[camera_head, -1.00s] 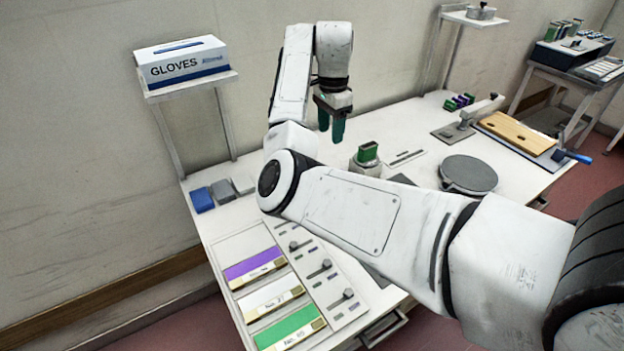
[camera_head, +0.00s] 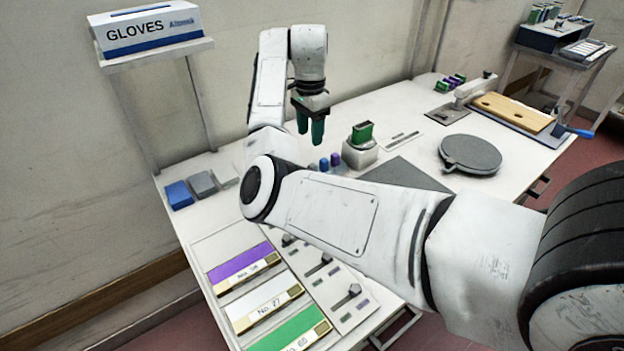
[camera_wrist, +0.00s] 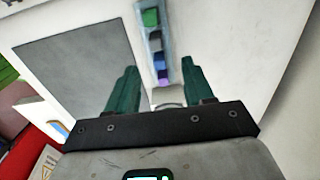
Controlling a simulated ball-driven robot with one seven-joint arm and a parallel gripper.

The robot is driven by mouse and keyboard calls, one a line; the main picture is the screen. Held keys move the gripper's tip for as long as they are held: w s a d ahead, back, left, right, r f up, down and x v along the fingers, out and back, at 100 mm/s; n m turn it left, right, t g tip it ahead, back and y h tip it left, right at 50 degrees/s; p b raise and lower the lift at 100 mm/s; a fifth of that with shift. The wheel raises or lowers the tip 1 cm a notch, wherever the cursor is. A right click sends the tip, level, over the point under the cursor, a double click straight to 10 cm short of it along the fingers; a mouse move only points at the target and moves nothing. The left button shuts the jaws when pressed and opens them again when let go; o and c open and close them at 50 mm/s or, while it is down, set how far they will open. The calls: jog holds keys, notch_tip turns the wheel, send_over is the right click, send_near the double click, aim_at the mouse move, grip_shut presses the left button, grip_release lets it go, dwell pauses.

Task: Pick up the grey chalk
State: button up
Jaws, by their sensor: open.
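My gripper (camera_head: 310,130) points down above the white bench, its two green fingers apart and empty; they also show in the wrist view (camera_wrist: 158,68). In the head view a small grey piece (camera_head: 313,167), probably the grey chalk, stands beside a blue one (camera_head: 324,165) and a purple one (camera_head: 336,160), below and right of my fingers and partly behind my arm. In the wrist view a narrow strip holds green, grey (camera_wrist: 155,34), dark, blue and purple pieces in a row. It lies ahead of and between my fingertips. I cannot tell which wrist-view piece matches the head-view one.
A white holder (camera_head: 360,153) with a green block stands right of the small pieces, near a dark mat (camera_head: 408,175) and a round grey disc (camera_head: 470,153). Blue (camera_head: 178,195) and grey (camera_head: 203,184) blocks lie at the left edge. A glove-box shelf (camera_head: 155,56) stands behind.

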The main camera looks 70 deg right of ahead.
send_over(312, 165)
jog(key=f, duration=0.5)
jog(key=shift+w+d, duration=0.2)
jog(key=shift+w, duration=0.05)
jog(key=f, duration=0.4)
jog(key=shift+s+a+p, duration=0.15)
jog(key=shift+s+p, duration=0.2)
jog(key=shift+p, duration=0.05)
jog(key=shift+f, duration=0.65)
jog(key=shift+c, duration=0.4)
grip_shut()
